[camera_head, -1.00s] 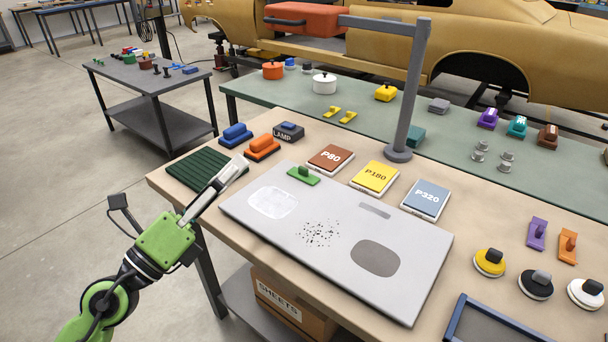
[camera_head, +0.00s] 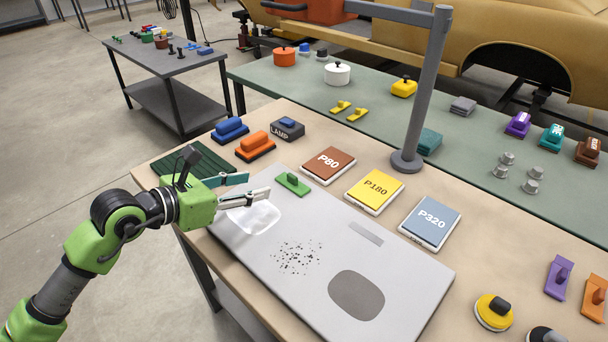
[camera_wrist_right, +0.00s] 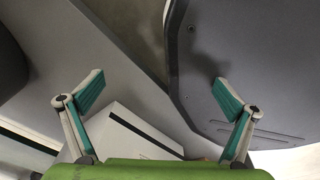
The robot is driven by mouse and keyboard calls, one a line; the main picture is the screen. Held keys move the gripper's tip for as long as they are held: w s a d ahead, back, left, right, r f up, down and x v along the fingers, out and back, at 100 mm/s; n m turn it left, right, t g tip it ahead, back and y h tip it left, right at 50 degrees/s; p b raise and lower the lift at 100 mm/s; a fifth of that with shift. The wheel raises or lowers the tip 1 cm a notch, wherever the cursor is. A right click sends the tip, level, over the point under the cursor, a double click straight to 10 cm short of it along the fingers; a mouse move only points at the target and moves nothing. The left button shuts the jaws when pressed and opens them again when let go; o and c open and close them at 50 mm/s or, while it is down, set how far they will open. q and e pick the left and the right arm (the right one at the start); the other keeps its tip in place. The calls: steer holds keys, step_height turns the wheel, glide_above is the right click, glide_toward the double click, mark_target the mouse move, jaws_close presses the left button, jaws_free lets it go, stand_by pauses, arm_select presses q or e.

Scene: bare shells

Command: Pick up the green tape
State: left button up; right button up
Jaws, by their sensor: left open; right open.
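I see no clear roll of green tape.
Blue and orange blocks (camera_head: 255,146), a LAMP box (camera_head: 287,129) and sanding pads (camera_head: 328,165) line the panel's far side. A grey post (camera_head: 425,100) stands behind them. A dark green ribbed mat (camera_head: 190,165) lies behind my left gripper. Small items crowd the far grey table (camera_head: 170,60).

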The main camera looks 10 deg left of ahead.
arm_select(q)
steer(key=p, duration=0.1)
glide_toward(292, 175)
steer(key=shift+w+d+f, duration=0.2)
steer(key=shift+w+f, duration=0.2)
steer(key=shift+w, duration=0.15)
steer(key=shift+w+d+f, duration=0.25)
steer(key=shift+w+f, duration=0.15)
steer(key=shift+w, duration=0.15)
steer(key=shift+x, duration=1.1)
steer(key=shift+w+d+f, duration=0.15)
steer(key=shift+w+d, duration=0.1)
steer(key=shift+w, duration=0.1)
steer(key=x, duration=0.2)
steer(key=p+x, duration=0.1)
steer(key=x, duration=0.1)
steer(key=shift+w+d, duration=0.2)
steer(key=shift+d, duration=0.25)
steer(key=c, duration=1)
arm_select(e)
steer(key=shift+s+a+r, duration=0.2)
steer(key=shift+s+r, duration=0.3)
steer(key=shift+r, duration=0.1)
steer(key=shift+s+a+r, duration=0.2)
steer(key=shift+s+r, duration=0.3)
steer(key=shift+r, duration=0.05)
